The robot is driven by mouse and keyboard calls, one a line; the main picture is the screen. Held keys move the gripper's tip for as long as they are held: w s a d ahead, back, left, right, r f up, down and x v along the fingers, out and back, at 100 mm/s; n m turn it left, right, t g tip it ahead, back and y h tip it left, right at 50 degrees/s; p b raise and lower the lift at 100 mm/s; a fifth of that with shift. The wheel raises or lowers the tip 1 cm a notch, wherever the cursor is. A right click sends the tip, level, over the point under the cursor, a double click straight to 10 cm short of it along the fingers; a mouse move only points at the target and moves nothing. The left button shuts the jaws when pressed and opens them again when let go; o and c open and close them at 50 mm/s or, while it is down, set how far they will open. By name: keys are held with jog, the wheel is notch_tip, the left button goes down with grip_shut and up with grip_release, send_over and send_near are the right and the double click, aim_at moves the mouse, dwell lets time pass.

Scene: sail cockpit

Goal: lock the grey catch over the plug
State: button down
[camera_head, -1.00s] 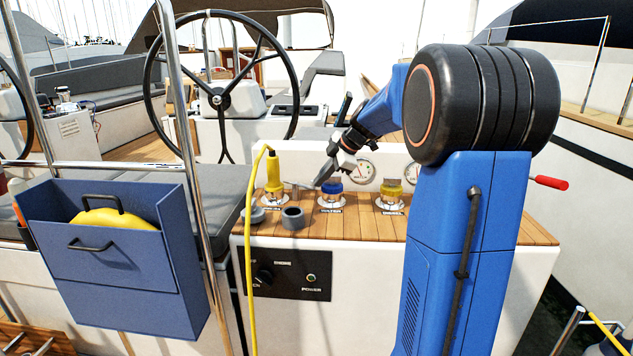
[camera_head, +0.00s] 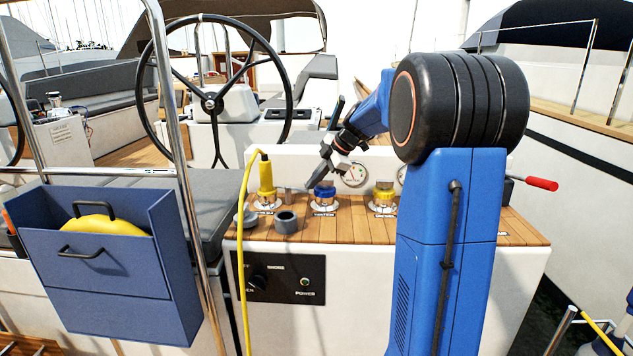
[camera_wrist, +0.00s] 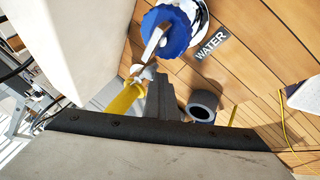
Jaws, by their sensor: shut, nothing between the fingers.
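The yellow plug (camera_head: 265,180) stands upright in its round deck socket, with a yellow cable rising from its top. It also shows in the wrist view (camera_wrist: 124,98), partly behind my fingers. A small grey piece (camera_wrist: 146,72) beside the plug may be the catch. I cannot tell from these views whether it lies over the plug. My gripper (camera_head: 314,183) is shut and empty. It points down, right of the plug and close to the blue water cap (camera_head: 324,193). In the wrist view its dark fingers (camera_wrist: 163,98) hide part of the plug's surroundings.
A yellow diesel cap (camera_head: 384,194) stands to the right. A grey open ring (camera_head: 286,222) and a grey cap (camera_head: 246,218) lie in front of the plug. The yellow cable (camera_head: 242,270) hangs over the front. A steering wheel (camera_head: 212,103) stands behind, and a blue bin (camera_head: 110,265) at left.

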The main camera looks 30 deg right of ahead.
jog(key=shift+w+a+r, duration=0.15)
jog(key=shift+w+a, duration=0.1)
jog(key=shift+a, duration=0.15)
jog(key=v, duration=1.7)
jog(key=shift+s+d, duration=0.35)
jog(key=shift+d, duration=0.1)
jog(key=shift+a, duration=0.1)
jog(key=s+a+f+m+g+h, duration=0.1)
jog(key=s+a+f+m, duration=0.3)
jog(key=s+a, duration=0.45)
jog(key=s+a+f+m+h, duration=0.1)
jog(key=s+a+f+m, duration=0.3)
jog(key=s+a, duration=0.45)
jog(key=s+a+f+m+h, duration=0.1)
jog(key=s+a+f+m, duration=0.2)
jog(key=s+f, duration=0.4)
jog(key=s+a+f+m+h, duration=0.1)
jog(key=s+a+f+m, duration=0.3)
jog(key=s+f, duration=0.4)
jog(key=shift+s+a+m, duration=0.25)
jog(key=shift+m, duration=0.35)
